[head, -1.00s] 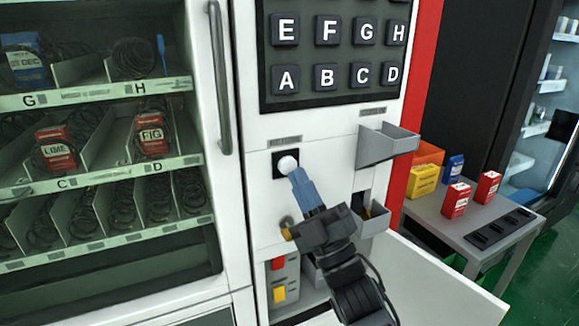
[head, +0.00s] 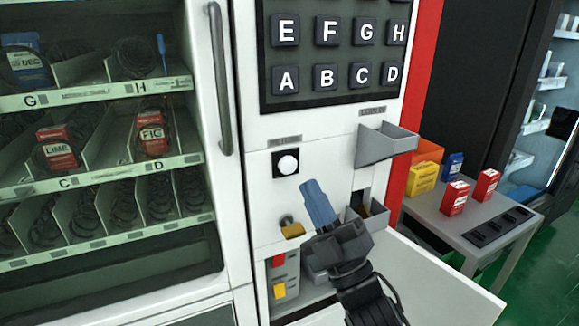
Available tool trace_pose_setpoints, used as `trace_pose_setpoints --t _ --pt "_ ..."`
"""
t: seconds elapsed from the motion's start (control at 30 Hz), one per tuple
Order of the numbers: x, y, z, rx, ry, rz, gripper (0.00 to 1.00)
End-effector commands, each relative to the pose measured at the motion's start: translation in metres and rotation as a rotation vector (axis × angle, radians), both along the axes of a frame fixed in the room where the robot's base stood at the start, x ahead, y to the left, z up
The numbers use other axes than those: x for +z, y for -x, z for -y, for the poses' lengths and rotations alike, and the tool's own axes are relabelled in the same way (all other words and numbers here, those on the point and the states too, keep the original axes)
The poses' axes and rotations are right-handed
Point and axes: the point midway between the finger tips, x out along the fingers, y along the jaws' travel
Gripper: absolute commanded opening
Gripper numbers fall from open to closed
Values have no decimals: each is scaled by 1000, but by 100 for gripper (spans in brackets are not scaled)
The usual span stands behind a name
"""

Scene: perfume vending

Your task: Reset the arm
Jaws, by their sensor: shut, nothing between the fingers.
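My gripper (head: 312,190) has blue fingers, shut together with nothing between them. It points up and to the left, in front of the white vending machine panel (head: 254,220). A round white button (head: 288,165) on a black square plate sits above and to the left of the fingertips. In the picture there is a gap between the fingertips and the button. My wrist covers part of the lower panel.
A letter keypad (head: 325,50) is above. A grey coin tray (head: 385,146) juts out at right. A lower compartment with red and yellow switches (head: 279,275) has its white door (head: 445,285) open. A side table (head: 470,240) holds small boxes.

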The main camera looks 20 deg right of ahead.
Motion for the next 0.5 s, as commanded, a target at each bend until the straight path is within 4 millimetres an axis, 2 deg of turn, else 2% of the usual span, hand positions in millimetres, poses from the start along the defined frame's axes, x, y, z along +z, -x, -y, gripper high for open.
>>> trace_pose_setpoints --t 0.37,0.5 --pt "-1 1 0 1 -3 -4 0" --pt "-18 17 -2 18 -45 -51 0"
